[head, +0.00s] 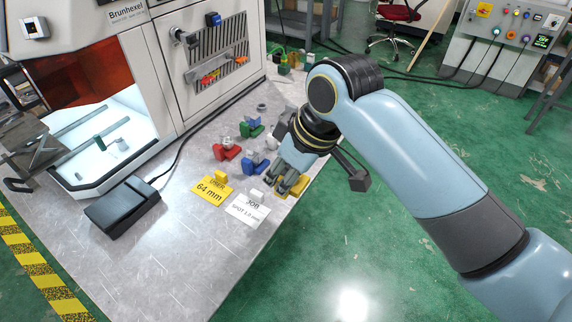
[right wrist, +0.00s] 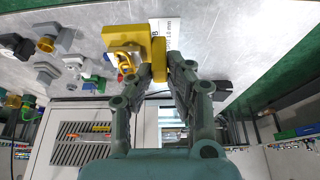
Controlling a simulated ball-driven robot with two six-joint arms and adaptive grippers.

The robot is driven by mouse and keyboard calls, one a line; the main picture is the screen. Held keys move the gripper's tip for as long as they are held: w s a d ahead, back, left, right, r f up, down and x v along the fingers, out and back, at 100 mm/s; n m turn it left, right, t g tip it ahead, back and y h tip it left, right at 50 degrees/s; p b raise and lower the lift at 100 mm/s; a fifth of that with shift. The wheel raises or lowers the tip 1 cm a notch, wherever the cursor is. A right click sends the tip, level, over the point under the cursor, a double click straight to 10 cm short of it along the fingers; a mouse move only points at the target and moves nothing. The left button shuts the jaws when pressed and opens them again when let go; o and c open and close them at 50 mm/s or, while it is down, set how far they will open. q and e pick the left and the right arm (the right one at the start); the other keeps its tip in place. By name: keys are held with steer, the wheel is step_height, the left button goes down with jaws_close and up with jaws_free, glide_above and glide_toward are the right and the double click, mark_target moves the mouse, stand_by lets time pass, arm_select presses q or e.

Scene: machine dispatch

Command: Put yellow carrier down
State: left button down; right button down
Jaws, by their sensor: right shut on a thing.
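My right gripper (head: 288,188) is low over the right edge of the metal table (head: 190,250), beside the white JOB card. It is shut on the yellow carrier, and a bit of yellow shows at its fingers (head: 300,186) in the head view. In the right wrist view the yellow carrier (right wrist: 125,36) shows larger, with a block between the fingertips (right wrist: 164,60) and a wider part to the left. Fingers hide part of it. I cannot tell whether it touches the tabletop. My left gripper is not in view.
Red (head: 227,151), blue (head: 252,166) and green (head: 251,129) carriers stand just left of my gripper. A yellow 64 mm card (head: 210,191) and white JOB card (head: 248,210) lie in front. A black box (head: 122,206) and a machine (head: 90,80) are farther left.

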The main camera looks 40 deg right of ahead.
steer(key=w+d+f, duration=0.2)
steer(key=w, duration=0.1)
steer(key=w+d+f, duration=0.2)
steer(key=w, duration=0.1)
steer(key=w+d+f, duration=0.2)
steer(key=w, duration=0.1)
steer(key=shift+w+f, duration=0.1)
steer(key=shift+f, duration=0.25)
step_height(320, 180, down, 3)
steer(key=shift+f, duration=0.5)
steer(key=shift+f, duration=0.1)
steer(key=c, duration=1.3)
jaws_free()
steer(key=shift+o, duration=0.2)
